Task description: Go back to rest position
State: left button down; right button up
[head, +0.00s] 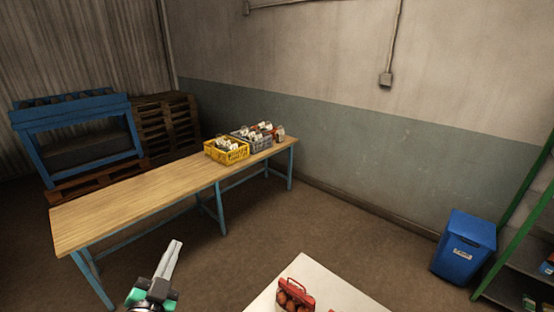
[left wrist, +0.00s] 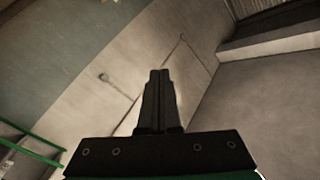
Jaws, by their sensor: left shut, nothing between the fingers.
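My left gripper (head: 174,248) is at the lower left of the head view, over the floor in front of the long wooden table. It points up and away from me. Its fingers are together and hold nothing. In the left wrist view the two fingers (left wrist: 160,75) lie side by side, with wall and ceiling behind them. My right gripper is not in view.
The wooden table (head: 135,205) bears a yellow crate (head: 228,155) and a grey crate (head: 262,144). A blue bin (head: 464,247) stands right. Open floor lies between.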

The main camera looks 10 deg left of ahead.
pick_arm(q)
jog(key=s+d+r+t+h, duration=0.1)
jog(key=d+r+t, duration=0.15)
jog(key=r, duration=0.55)
jog(key=d+r+t+h, duration=0.1)
jog(key=d+r, duration=0.2)
jog(key=r, duration=0.5)
jog(key=s+d+r+n+t+h, duration=0.1)
jog(key=s+d+r+n+t, duration=0.1)
jog(key=s+r, duration=0.5)
jog(key=s+d+r+n+t+h, duration=0.2)
jog(key=s+r, duration=0.6)
jog(key=r, duration=0.5)
jog(key=shift+s+d+r+t+h+p, duration=0.3)
jog(key=shift+d+t+p, duration=0.1)
jog(key=shift+d+t, duration=0.5)
jog(key=shift+a, duration=0.1)
